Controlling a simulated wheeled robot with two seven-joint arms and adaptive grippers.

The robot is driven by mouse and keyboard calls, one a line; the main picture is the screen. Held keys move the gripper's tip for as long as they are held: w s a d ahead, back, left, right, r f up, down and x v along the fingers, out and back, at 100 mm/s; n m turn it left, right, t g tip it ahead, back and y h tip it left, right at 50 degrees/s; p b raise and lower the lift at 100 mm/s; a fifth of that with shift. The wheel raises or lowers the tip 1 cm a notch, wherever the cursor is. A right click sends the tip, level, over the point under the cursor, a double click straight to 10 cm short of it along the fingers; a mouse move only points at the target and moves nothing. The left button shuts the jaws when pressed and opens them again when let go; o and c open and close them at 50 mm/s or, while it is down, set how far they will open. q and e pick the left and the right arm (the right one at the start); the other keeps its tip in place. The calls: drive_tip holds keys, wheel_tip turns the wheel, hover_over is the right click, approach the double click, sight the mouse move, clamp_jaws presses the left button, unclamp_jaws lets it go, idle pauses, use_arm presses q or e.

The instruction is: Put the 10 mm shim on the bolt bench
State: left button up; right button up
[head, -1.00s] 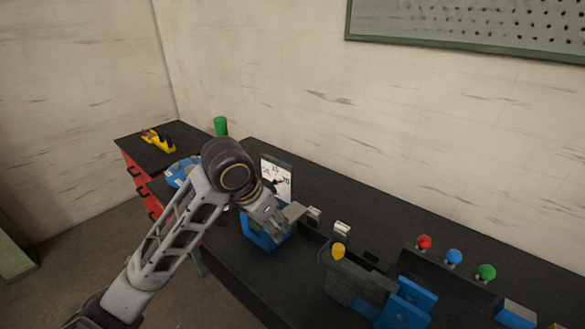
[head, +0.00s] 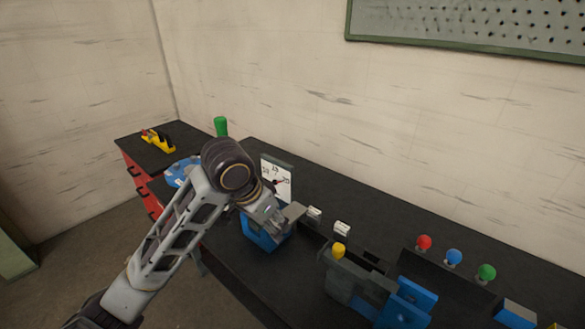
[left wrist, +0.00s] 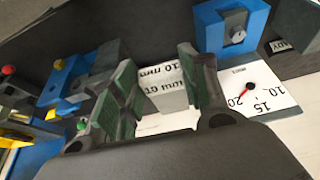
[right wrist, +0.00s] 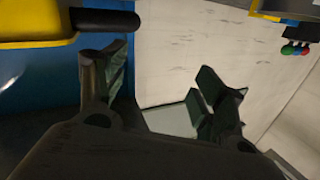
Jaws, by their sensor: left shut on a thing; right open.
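My left gripper (head: 280,214) is at the blue fixture (head: 258,238) on the dark bench, in front of the white dial. In the left wrist view its fingers (left wrist: 165,92) are shut on a pale grey block, the 10 mm shim (left wrist: 168,98), with "10 mm" lettering on it. In the head view a grey piece (head: 294,212) shows at the fingertips. Whether the shim touches anything below is hidden. My right gripper (right wrist: 155,78) is open and empty in the right wrist view and outside the head view. I cannot tell which part is the bolt bench.
White-labelled blocks (head: 342,229) stand right of the left gripper. A dark and blue fixture (head: 350,280) with a yellow knob is in front. Red, blue and green knobs (head: 454,257) line the right. The dial (head: 276,180) stands close behind the gripper. A yellow thing (right wrist: 40,22) is near the right gripper.

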drive_tip(key=w+r+y, duration=0.1)
drive_tip(key=w+r, duration=0.7)
drive_tip(key=w, duration=0.4)
drive_tip(key=w+r+y, duration=0.1)
drive_tip(key=w+r, duration=0.7)
drive_tip(key=w, duration=0.3)
drive_tip(key=w+a+r+n+t+y, duration=0.15)
drive_tip(key=w+a+y, duration=0.35)
drive_tip(key=w+a, duration=0.6)
drive_tip(key=w+a+r+n+y, duration=0.2)
drive_tip(key=w+a+y, duration=0.3)
drive_tip(key=w+a, duration=0.55)
drive_tip(key=w+a+r+n+g+y, duration=0.1)
drive_tip(key=w+a+n+g+y, duration=0.3)
drive_tip(key=a, duration=0.8)
drive_tip(key=w+a+r+n+g+y, duration=0.25)
drive_tip(key=w+a+n+y, duration=0.2)
drive_tip(key=a, duration=0.75)
drive_tip(key=w+a+r+n+g+y, duration=0.1)
drive_tip(key=w+a+n+g+y, duration=0.3)
drive_tip(key=a, duration=0.8)
drive_tip(key=s+a+r+n+g+h, duration=0.1)
drive_tip(key=a+n+g+h, duration=0.3)
drive_tip(key=a, duration=1.2)
drive_tip(key=s+a+r+n+g+h, duration=0.1)
drive_tip(key=s+a+n+g+h, duration=0.3)
drive_tip(key=a+n+h, duration=0.9)
drive_tip(key=shift+a+h, duration=1.65)
drive_tip(key=shift+a, duration=0.25)
